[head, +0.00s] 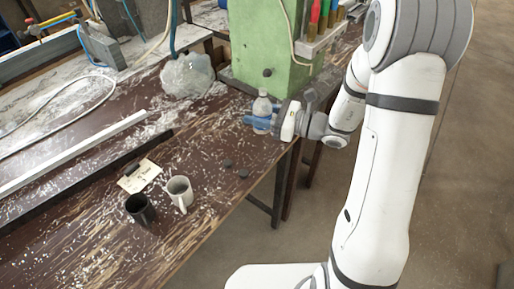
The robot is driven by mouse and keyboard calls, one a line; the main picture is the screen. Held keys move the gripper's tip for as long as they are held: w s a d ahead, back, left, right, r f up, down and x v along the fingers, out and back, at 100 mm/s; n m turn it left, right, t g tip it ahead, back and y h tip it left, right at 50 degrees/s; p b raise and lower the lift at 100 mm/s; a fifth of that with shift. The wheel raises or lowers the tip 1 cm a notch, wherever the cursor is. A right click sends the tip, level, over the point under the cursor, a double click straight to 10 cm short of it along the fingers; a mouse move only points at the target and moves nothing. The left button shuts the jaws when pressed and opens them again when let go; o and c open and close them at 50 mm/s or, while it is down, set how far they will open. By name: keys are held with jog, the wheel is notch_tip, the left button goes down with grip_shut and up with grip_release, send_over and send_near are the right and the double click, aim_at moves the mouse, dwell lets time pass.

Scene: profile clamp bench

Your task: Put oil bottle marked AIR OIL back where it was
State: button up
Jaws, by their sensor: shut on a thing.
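A pale, see-through bottle (262,106) stands upright at the right edge of the workbench, in front of the green machine housing. My gripper (257,121) reaches in from the right and is shut on the bottle, with its blue fingers around the bottle's lower body. Any marking on the bottle is too small to read. I cannot tell whether the bottle's base touches the bench top.
The brown bench (95,210) is strewn with shavings. A dark mug (140,209), a white mug (179,192) and a paper note (139,176) are at the front. A clear plastic bag (187,75) lies behind, left of the green housing (265,45). A long light profile (70,155) crosses the left.

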jog(key=shift+a+f+g, duration=0.1)
jog(key=shift+a+g, duration=0.1)
jog(key=shift+g, duration=0.1)
notch_tip(320, 180, down, 5)
jog(key=shift+w+r, duration=0.1)
jog(key=shift+r, duration=0.05)
jog(key=shift+n, duration=0.3)
jog(key=shift+f, duration=2.4)
jog(key=shift+f+b, duration=0.15)
jog(key=shift+b, duration=0.2)
jog(key=shift+f, duration=0.1)
jog(key=o, duration=1.1)
jog(key=shift+o, duration=0.2)
